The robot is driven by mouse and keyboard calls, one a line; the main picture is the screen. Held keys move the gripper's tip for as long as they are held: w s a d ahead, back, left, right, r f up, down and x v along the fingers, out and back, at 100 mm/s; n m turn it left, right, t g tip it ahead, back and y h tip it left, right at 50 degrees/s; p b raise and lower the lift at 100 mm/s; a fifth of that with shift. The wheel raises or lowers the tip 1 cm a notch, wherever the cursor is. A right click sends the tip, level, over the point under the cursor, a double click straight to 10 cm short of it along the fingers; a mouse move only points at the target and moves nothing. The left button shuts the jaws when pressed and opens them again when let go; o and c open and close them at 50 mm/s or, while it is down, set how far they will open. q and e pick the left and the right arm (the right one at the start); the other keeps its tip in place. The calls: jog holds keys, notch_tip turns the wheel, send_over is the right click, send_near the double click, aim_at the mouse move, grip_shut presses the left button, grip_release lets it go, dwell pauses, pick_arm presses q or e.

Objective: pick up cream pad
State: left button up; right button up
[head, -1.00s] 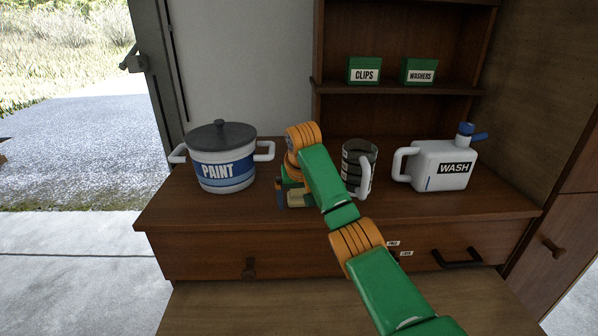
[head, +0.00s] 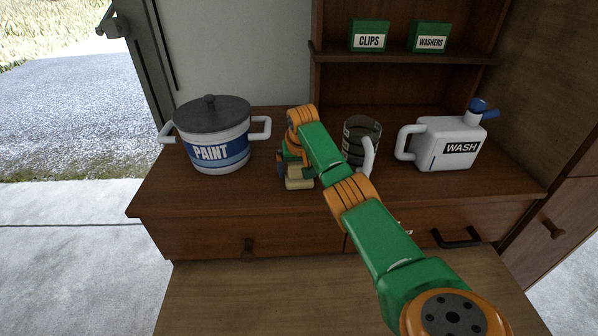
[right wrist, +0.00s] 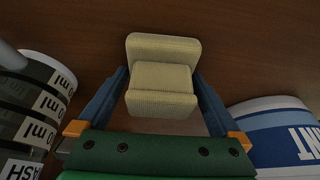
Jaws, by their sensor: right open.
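The cream pad (head: 299,183) lies on the wooden bench top, between the paint pot and the measuring jug. In the right wrist view the pad (right wrist: 160,85) shows as a wider slab with a smaller ribbed block in front. My right gripper (right wrist: 158,74) is open, with one blue finger on each side of the pad. Small gaps seem to show beside it; I cannot tell whether either finger touches. In the head view my right gripper (head: 288,166) is at the pad, partly hidden by its own wrist. My left gripper is not in view.
The paint pot (head: 212,140) stands left of the gripper. The measuring jug (head: 360,145) stands close on the right, partly behind my arm, with the wash jug (head: 450,143) beyond. Clips (head: 369,36) and washers (head: 430,37) boxes sit on the shelf. The front bench strip is clear.

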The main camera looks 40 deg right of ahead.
jog(key=shift+s+a+r, duration=0.1)
jog(key=shift+a+r, duration=0.05)
jog(key=c, duration=1)
jog(key=shift+r, duration=0.3)
jog(key=shift+c, duration=0.2)
notch_tip(320, 180, up, 10)
jog(key=shift+f, duration=0.2)
jog(key=o, duration=0.8)
jog(key=shift+f, duration=0.1)
jog(key=shift+c, duration=0.2)
jog(key=c, duration=1)
